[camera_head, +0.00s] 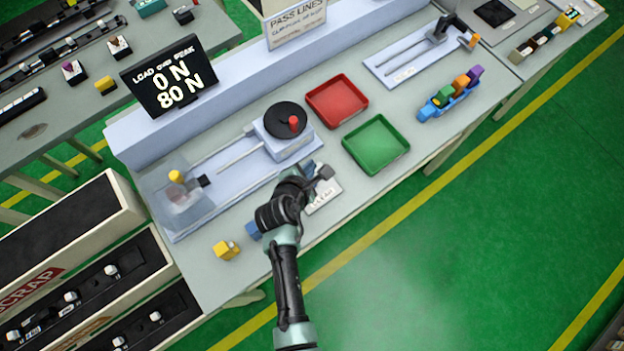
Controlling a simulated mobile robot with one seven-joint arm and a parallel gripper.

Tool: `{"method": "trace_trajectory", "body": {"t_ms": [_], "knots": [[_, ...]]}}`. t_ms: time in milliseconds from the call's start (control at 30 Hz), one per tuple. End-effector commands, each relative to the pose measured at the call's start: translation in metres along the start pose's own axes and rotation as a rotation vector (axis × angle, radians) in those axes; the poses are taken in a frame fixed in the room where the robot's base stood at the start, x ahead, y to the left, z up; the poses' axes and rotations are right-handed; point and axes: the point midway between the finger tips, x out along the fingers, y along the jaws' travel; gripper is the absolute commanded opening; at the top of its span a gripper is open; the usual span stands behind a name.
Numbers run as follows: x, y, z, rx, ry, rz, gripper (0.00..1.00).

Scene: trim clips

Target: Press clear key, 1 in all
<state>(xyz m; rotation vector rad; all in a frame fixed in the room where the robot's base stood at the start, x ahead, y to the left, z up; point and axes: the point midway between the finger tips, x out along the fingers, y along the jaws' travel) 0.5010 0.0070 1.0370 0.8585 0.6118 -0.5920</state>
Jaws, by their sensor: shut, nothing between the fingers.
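A pale key plate with partly hidden dark lettering, likely the clear key (323,198), lies on the workbench (205,262) near its front edge. My gripper (325,173) is over the upper part of this plate, with its fingers shut and empty. My wrist hides the plate's left side, and I cannot tell whether the fingertips touch it. The black display (169,76) at the back left reads "LOAD over PEAK", 0 N and 80 N.
A test rig with a crank wheel (286,119) stands behind my gripper. A red tray (337,101) and a green tray (376,144) lie to the right. A yellow block (226,250) sits at the front left. Scrap bins (70,235) stand left of the bench.

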Motion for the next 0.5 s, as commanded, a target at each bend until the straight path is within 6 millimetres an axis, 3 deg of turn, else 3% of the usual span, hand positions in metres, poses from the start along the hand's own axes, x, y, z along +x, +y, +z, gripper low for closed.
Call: {"method": "trace_trajectory", "body": {"t_ms": [267,500], "knots": [[0.003,-0.002,-0.002,0.003,0.000,0.001,0.00],[0.019,-0.013,-0.013,0.004,0.000,0.001,0.00]]}}
